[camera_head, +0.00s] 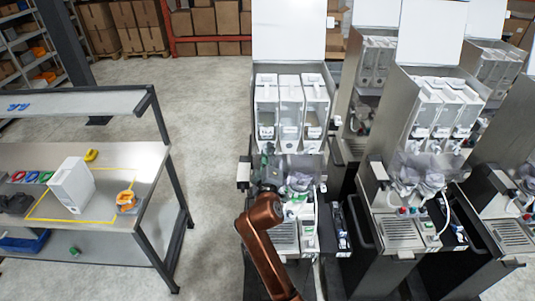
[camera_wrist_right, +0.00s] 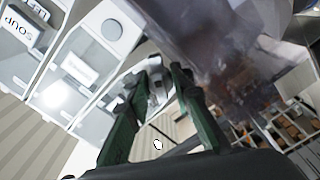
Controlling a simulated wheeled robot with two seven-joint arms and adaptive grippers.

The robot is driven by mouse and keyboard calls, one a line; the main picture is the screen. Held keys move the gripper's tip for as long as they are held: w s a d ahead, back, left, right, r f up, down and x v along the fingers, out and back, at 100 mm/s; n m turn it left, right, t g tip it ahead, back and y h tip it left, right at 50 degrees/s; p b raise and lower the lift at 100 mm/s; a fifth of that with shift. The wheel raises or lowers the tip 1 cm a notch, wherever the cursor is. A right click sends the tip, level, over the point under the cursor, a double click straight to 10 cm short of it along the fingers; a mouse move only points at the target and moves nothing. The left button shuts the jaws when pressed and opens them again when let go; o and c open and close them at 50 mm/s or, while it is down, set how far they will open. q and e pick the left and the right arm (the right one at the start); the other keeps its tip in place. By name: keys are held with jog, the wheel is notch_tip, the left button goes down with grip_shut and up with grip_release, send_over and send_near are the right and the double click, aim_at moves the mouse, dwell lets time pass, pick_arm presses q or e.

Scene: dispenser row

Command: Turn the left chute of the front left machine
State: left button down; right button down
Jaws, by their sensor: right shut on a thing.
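The front left machine (camera_head: 288,36) is a tall dispenser with several clear-fronted canisters in a row (camera_head: 291,105). My right gripper (camera_head: 268,160) is at the left side of this machine, just below the left canister. In the right wrist view my right gripper (camera_wrist_right: 158,82) has its dark green fingers shut on a pale grey piece (camera_wrist_right: 155,88), which appears to be the left chute. In the head view the gripper hides most of this chute. A translucent chute or cup (camera_head: 300,181) shows just right of the gripper. My left gripper is not in view.
More dispensers (camera_head: 432,110) stand close on the right. A workbench (camera_head: 120,155) at left holds a white canister (camera_head: 71,185) and an orange item (camera_head: 126,200). Open floor (camera_head: 205,110) lies between bench and machine. Canister fronts fill the wrist view's upper left.

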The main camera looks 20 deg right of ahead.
dwell(0.4)
jog(key=c, duration=2)
grip_release()
jog(key=shift+c, duration=0.2)
